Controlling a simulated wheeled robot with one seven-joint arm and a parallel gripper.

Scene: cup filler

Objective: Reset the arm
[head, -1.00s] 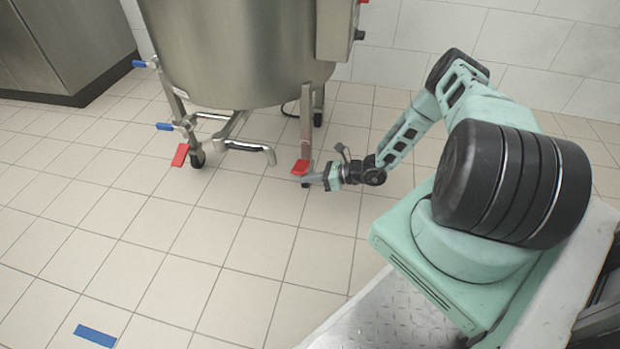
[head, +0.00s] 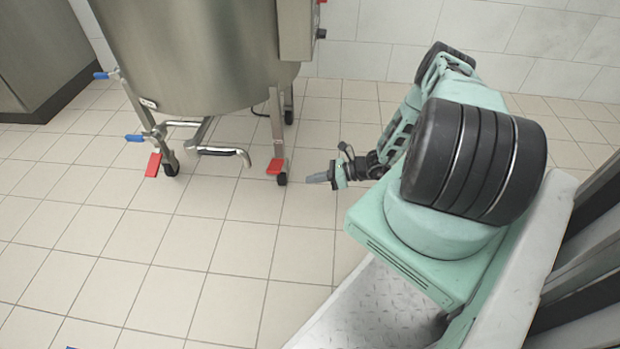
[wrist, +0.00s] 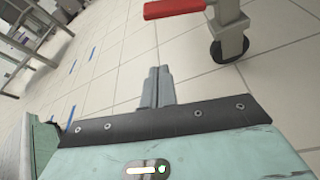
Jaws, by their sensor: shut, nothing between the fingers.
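My gripper (head: 318,178) is low over the tiled floor in the head view, to the right of the steel kettle's near right leg. It points left, and a small gap of floor shows between it and that leg's red caster pedal (head: 275,166). In the wrist view my gripper (wrist: 158,72) shows its two grey fingers side by side, touching, with nothing between them. My arm bends back from the gripper to its base at the right.
The steel kettle (head: 195,60) stands on wheeled legs at the upper left. Another red pedal and caster (wrist: 228,45) is in the wrist view. The tiled floor (head: 150,260) in front is clear.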

